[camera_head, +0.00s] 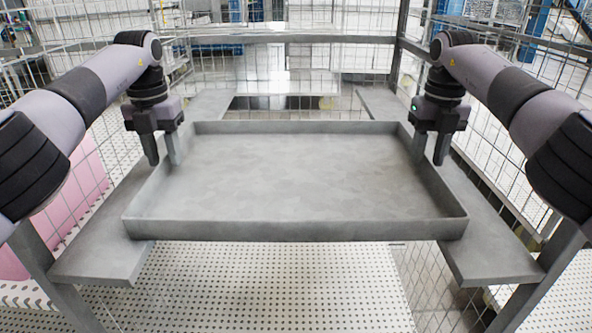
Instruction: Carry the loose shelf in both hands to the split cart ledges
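The loose shelf (290,180) is a wide grey metal tray with low raised walls, level and empty. Its two sides lie over the split cart ledges, the left ledge (100,258) and the right ledge (492,255), and it appears to rest on them. My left gripper (163,160) points down at the shelf's left wall, with one finger outside and one inside. My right gripper (430,158) does the same at the right wall. Both look open, with fingers spread apart around the walls. The shelf's underside is hidden.
Cart posts (55,285) and wire mesh panels (500,130) enclose both sides and the back. A perforated white surface (270,285) lies below. A pink block (65,205) stands at the left behind mesh. The ledges continue behind the shelf with an open gap between them.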

